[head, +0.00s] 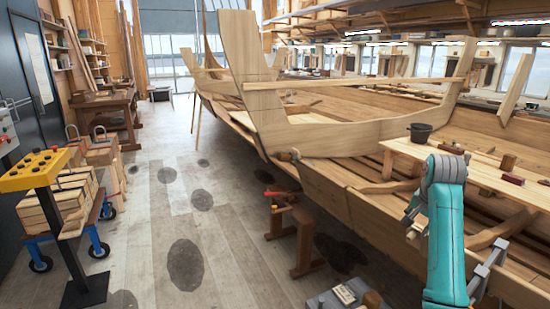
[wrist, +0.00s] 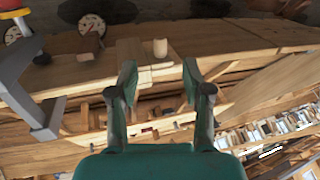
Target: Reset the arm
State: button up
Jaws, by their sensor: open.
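My teal arm (head: 445,235) rises at the right of the head view, in front of the wooden hull, with its grey joint bent over at the top. The fingers are hard to make out in that view. In the wrist view my gripper (wrist: 158,82) has its two teal fingers spread apart with nothing held between them. Beyond the fingertips are hull planks and a small pale wooden cylinder (wrist: 160,48). I cannot tell its distance from the fingers, but no contact shows.
The large wooden hull (head: 335,140) fills the right side. A plank table (head: 480,175) with a dark bucket (head: 421,132) stands close behind my arm. A yellow control stand (head: 38,170) and a loaded blue cart (head: 62,239) are at left.

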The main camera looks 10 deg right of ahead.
jog(key=s+a+f+n+t, duration=0.1)
jog(key=a+f, duration=0.1)
jog(key=f, duration=0.5)
jog(key=s+a+f+n, duration=0.1)
jog(key=a+f, duration=0.2)
jog(key=f, duration=0.4)
jog(key=s+a+f+n+t, duration=0.2)
jog(key=s+a+f, duration=0.4)
jog(key=s+f, duration=0.4)
jog(key=s+a+f+n+t, duration=0.2)
jog(key=s+a+f, duration=0.55)
jog(key=f, duration=0.35)
jog(key=s+a+r+n+t+y, duration=0.1)
jog(key=s+a, duration=0.2)
jog(key=s, duration=0.8)
jog(key=s+a+n+t, duration=0.2)
jog(key=s+a, duration=0.2)
jog(key=s, duration=0.7)
jog(key=s+a+r+n+t+y, duration=0.1)
jog(key=s+a+r+n+t, duration=0.1)
jog(key=s+r, duration=1.3)
jog(key=shift+s+a+r+n, duration=0.35)
jog(key=shift+s+n, duration=0.15)
jog(key=shift+s, duration=0.5)
